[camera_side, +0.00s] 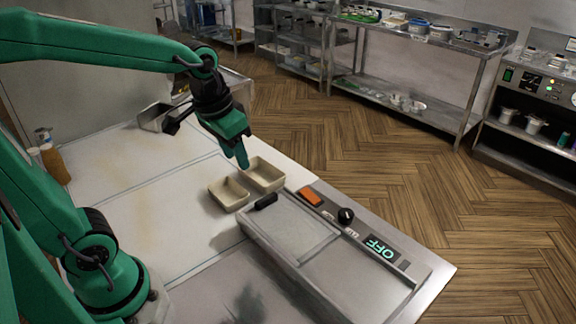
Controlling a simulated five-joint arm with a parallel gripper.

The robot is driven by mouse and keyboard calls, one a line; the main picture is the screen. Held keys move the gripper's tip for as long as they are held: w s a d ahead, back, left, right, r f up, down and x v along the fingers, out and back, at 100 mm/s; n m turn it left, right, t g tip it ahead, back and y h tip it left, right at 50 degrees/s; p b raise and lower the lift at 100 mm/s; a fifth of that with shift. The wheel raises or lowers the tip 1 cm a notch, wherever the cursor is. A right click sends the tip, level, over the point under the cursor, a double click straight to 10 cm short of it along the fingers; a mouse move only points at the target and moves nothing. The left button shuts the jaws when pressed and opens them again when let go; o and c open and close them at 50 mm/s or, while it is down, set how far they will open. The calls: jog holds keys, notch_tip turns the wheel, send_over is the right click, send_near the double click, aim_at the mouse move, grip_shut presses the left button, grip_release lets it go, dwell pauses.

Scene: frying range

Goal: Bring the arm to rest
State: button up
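My gripper (241,160) is at the end of my green arm, pointing down, in the middle of the side view. It hangs just behind and above two beige trays. Its fingertips look close together, but the angle does not show whether they are open or shut. I see nothing clearly held in it. The frying range (335,270) sits in front on the right, with a black handle (266,201) on its lid, an orange switch (310,196), a black knob (345,215) and a display reading OFF (380,249).
Two beige trays, a nearer one (228,193) and a farther one (265,174), look empty beside the range. A metal container (154,117) stands at the worktop's back. Bottles (50,155) stand at the left. The white worktop (150,200) has free room. Shelves line the far wall.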

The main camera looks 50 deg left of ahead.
jog(key=s+r+t, duration=0.2)
jog(key=s, duration=0.5)
jog(key=shift+s+d+t, duration=0.25)
jog(key=shift+s+t, duration=0.1)
jog(key=shift+t, duration=0.05)
jog(key=shift+r, duration=0.1)
